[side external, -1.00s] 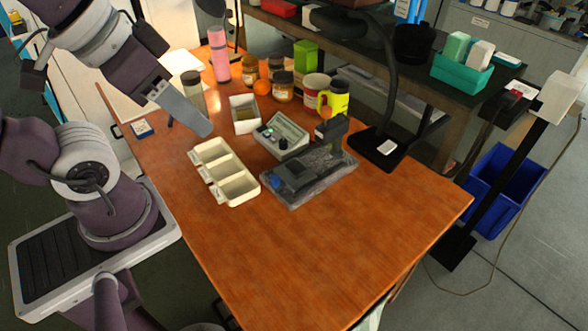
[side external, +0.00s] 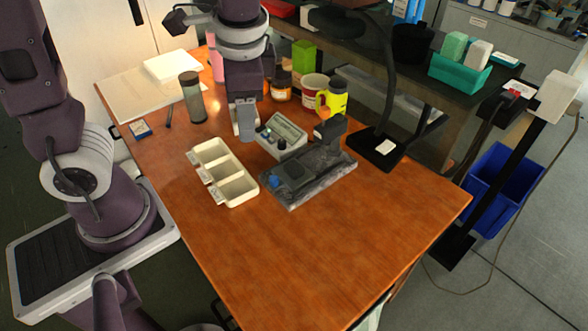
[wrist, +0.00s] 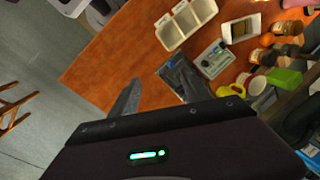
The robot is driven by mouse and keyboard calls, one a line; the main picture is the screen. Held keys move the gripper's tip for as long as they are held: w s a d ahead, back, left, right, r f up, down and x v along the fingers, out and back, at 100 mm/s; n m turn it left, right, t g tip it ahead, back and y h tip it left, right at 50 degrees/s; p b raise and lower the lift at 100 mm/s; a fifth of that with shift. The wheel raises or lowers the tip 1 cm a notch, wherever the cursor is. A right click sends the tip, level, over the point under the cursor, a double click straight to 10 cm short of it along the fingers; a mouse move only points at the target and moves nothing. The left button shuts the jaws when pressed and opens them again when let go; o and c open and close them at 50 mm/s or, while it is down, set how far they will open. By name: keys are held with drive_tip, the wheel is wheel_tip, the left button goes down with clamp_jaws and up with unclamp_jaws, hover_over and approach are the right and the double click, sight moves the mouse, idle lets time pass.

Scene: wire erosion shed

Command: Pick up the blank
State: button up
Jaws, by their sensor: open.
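I cannot pick out the blank for certain. A dark machine (side external: 292,178) on a grey slab stands right of the tray, partly behind a finger in the wrist view.
The cream three-compartment tray (side external: 238,198) is empty. The grey control box (side external: 284,133) stands close to my gripper. Jars, a mug (side external: 315,90), a yellow cup (side external: 334,100) and a lamp base (side external: 378,152) crowd the right side. The table's near part (side external: 330,255) is clear.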

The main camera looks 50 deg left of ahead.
drive_tip(key=w+d+f+m+g+y, duration=0.1)
drive_tip(key=w+f+m+y, duration=0.6)
drive_tip(key=f, duration=0.6)
drive_tip(key=m+t+y, duration=0.5)
drive_tip(key=m+t, duration=0.1)
drive_tip(key=m, duration=0.4)
approach(297, 173)
drive_tip(key=x, duration=0.3)
drive_tip(key=shift+r, duration=0.35)
drive_tip(key=x, duration=0.6)
drive_tip(key=shift+a+f, duration=0.1)
drive_tip(key=shift+f, duration=0.25)
drive_tip(key=shift+w+a+f, duration=0.1)
drive_tip(key=shift+w+a, duration=0.1)
drive_tip(key=shift+a, duration=0.15)
clamp_jaws()
